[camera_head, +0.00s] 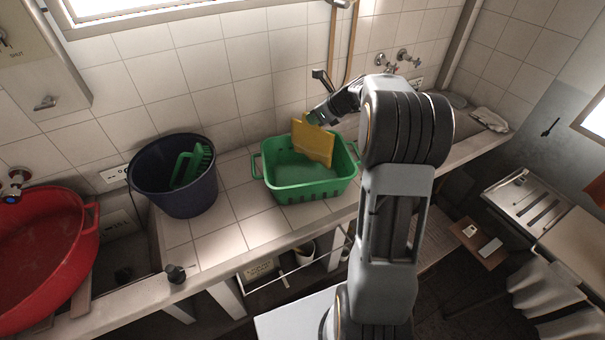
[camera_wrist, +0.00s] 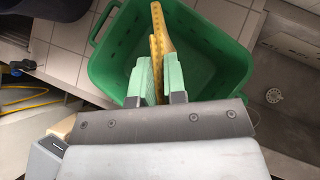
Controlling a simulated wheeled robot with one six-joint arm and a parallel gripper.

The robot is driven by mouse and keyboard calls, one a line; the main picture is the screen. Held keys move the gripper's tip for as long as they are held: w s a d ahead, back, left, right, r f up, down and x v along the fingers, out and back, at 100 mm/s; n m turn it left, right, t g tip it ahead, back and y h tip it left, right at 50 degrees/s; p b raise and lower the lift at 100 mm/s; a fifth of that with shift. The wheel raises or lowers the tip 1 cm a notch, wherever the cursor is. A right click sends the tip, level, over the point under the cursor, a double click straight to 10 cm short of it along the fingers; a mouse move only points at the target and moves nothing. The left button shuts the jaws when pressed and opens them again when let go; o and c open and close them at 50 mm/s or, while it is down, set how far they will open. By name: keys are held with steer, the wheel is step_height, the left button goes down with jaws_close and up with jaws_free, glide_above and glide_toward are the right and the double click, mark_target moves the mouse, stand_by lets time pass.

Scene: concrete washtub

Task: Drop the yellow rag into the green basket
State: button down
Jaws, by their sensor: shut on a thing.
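The yellow rag (camera_head: 312,141) hangs from my gripper (camera_head: 316,117) over the green basket (camera_head: 310,186). In the wrist view the rag (camera_wrist: 161,38) shows edge-on between the two green fingertips of my gripper (camera_wrist: 157,76), which is shut on it. The rag's lower part is within the outline of the green basket (camera_wrist: 232,62); I cannot tell whether it touches the basket's floor. The basket stands upright on the tiled counter, and the part of its inside that shows looks empty. My arm hides part of the counter to its right.
A dark blue bucket (camera_head: 177,200) with a green brush (camera_head: 190,166) in it stands left of the basket. A red tub (camera_head: 45,250) is at the far left. Wall taps (camera_head: 395,62) are behind my arm. Some tiled counter (camera_head: 228,225) is clear between bucket and basket.

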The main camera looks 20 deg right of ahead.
steer(key=c, duration=1.1)
jaws_free()
steer(key=shift+s+r, duration=0.1)
steer(key=v, duration=1.3)
steer(key=shift+s+d+r+b, duration=0.15)
steer(key=shift+s+r+b, duration=0.1)
steer(key=shift+b, duration=0.15)
steer(key=shift+w, duration=0.1)
